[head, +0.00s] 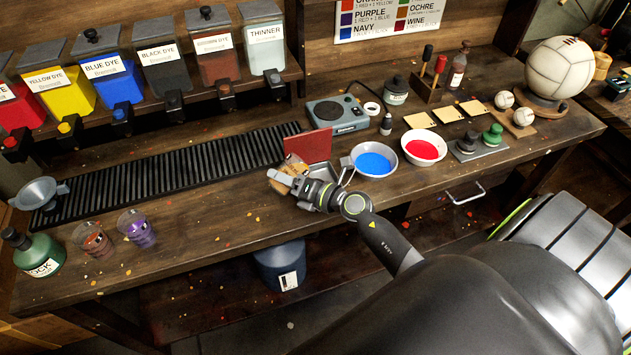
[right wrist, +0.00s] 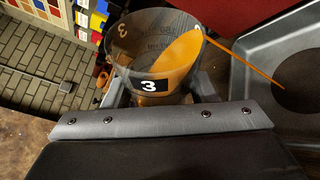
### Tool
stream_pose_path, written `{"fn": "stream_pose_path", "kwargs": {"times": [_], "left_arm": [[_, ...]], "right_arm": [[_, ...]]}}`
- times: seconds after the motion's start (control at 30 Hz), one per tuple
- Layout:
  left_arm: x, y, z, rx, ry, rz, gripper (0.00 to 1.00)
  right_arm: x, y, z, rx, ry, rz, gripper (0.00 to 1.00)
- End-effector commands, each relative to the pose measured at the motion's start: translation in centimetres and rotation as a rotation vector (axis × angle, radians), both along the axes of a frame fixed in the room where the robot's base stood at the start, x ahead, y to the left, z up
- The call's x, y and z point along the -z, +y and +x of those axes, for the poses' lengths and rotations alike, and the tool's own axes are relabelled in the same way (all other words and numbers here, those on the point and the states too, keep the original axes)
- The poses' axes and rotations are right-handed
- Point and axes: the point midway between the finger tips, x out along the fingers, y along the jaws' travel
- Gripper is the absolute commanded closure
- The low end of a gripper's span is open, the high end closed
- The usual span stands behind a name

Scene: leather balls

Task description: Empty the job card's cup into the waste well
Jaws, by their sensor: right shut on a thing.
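My right gripper (head: 287,178) is shut on a clear cup (right wrist: 152,58) marked with a 3. The cup holds orange liquid (right wrist: 178,62) and is tilted to the right in the right wrist view. A thin orange stream (right wrist: 245,66) runs from its rim toward the dark round opening (right wrist: 303,85) of the grey waste well (right wrist: 250,42). In the head view the well's grey basin (head: 322,172) is partly hidden by my right arm. I cannot pick out the job card for sure. My left gripper is out of view.
Two cups, one brownish (head: 96,241) and one purple (head: 138,229), stand at the bench's left front. A red upright panel (head: 307,145) stands behind the gripper. Bowls of blue (head: 374,163) and red (head: 423,149) liquid stand to its right. A slatted black rack (head: 165,175) lies left.

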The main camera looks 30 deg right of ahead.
Motion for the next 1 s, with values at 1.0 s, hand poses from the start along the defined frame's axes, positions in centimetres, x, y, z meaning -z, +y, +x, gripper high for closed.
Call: {"fn": "stream_pose_path", "kwargs": {"times": [1.0], "left_arm": [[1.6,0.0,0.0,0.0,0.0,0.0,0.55]], "right_arm": [[0.0,0.0,0.0,-0.001,0.0,0.096,0.74]]}}
